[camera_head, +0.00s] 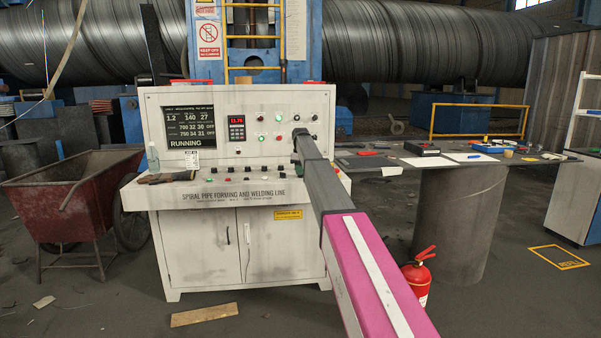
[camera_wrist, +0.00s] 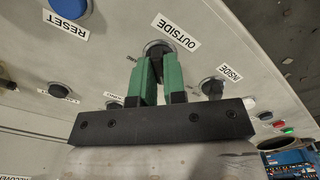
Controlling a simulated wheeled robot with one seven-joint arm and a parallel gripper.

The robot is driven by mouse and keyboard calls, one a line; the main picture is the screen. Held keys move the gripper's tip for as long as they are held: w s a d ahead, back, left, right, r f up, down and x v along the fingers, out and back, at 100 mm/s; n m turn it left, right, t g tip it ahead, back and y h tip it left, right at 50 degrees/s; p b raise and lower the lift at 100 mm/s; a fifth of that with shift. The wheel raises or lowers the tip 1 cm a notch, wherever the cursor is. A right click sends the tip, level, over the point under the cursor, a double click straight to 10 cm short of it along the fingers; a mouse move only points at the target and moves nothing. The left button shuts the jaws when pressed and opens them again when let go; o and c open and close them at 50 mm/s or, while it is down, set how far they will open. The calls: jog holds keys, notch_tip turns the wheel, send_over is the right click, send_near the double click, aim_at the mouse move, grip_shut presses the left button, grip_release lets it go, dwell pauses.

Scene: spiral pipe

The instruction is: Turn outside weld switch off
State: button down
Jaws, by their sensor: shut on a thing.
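The outside weld switch (camera_wrist: 158,48) is a dark knob on the pale control panel, under a white label reading OUTSIDE (camera_wrist: 176,32) in the wrist view. My gripper (camera_wrist: 158,62) has green fingers closed around the knob, one on each side, hiding part of it. The knob's exact angle is hard to tell. In the head view my gripper (camera_head: 298,133) reaches the right end of the console's upright panel (camera_head: 270,98), and my arm hides the switch there.
A blue RESET button (camera_wrist: 68,10) is left of the switch, and a dark INSIDE knob (camera_wrist: 212,86) is right of it. The console (camera_head: 200,245) has more buttons on its sloped shelf. A workbench (camera_head: 470,165) stands right, a red wheelbarrow (camera_head: 70,195) left, and a fire extinguisher (camera_head: 417,278) near my arm.

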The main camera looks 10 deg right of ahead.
jog(key=c, duration=1.2)
grip_release()
jog(key=shift+r, duration=0.1)
notch_tip(320, 180, up, 11)
jog(key=shift+f, duration=0.15)
